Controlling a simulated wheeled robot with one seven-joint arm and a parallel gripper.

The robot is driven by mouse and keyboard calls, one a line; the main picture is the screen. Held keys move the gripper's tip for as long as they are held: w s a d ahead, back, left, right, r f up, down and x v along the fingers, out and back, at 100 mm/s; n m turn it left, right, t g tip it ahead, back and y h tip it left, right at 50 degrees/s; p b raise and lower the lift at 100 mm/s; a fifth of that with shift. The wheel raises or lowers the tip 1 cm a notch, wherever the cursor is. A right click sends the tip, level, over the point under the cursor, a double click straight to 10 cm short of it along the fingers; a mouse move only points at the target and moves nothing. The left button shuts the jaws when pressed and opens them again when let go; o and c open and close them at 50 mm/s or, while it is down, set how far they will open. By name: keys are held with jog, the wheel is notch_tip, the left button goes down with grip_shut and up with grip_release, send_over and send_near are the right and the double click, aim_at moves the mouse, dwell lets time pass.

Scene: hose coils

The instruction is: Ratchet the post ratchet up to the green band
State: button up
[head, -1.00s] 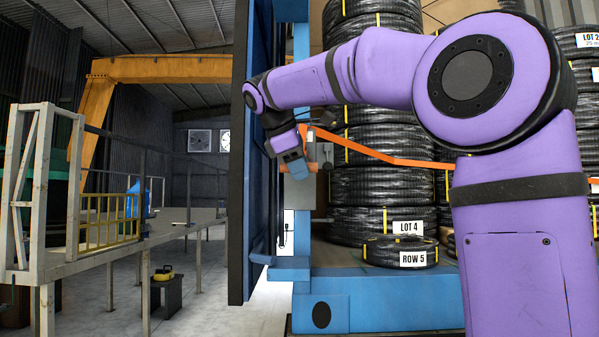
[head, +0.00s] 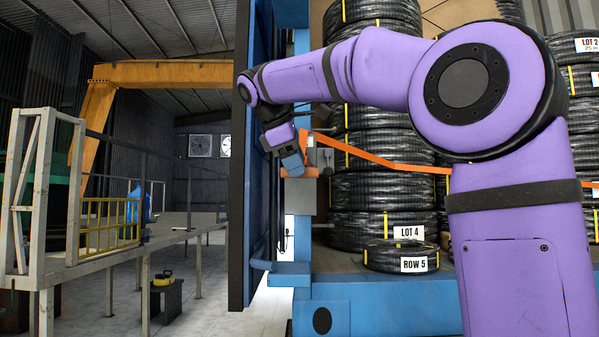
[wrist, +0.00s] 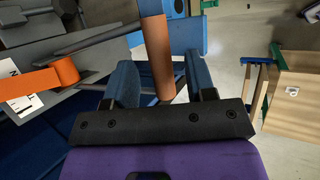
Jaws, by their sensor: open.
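The post ratchet (head: 311,158) is a small grey fitting on the blue post of the truck bed, partly hidden behind my gripper in the head view. An orange strap (head: 380,158) runs from it to the right across the hose coils. My gripper (head: 294,166) is at the ratchet. In the wrist view my gripper (wrist: 162,80) has its two blue fingers apart, with an orange-brown bar-like piece (wrist: 155,50) between them. I cannot tell whether the fingers touch it. An orange strap end (wrist: 45,80) with a white label lies to the left. I cannot make out the green band on the ratchet.
Stacked black hose coils (head: 370,190) stand on the blue bed (head: 390,300). A tall dark blue panel (head: 245,200) stands just left of the post. A railed platform (head: 110,240) is farther left. A wooden box (wrist: 295,100) shows at right in the wrist view.

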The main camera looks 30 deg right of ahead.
jog(key=v, duration=0.8)
dwell(0.6)
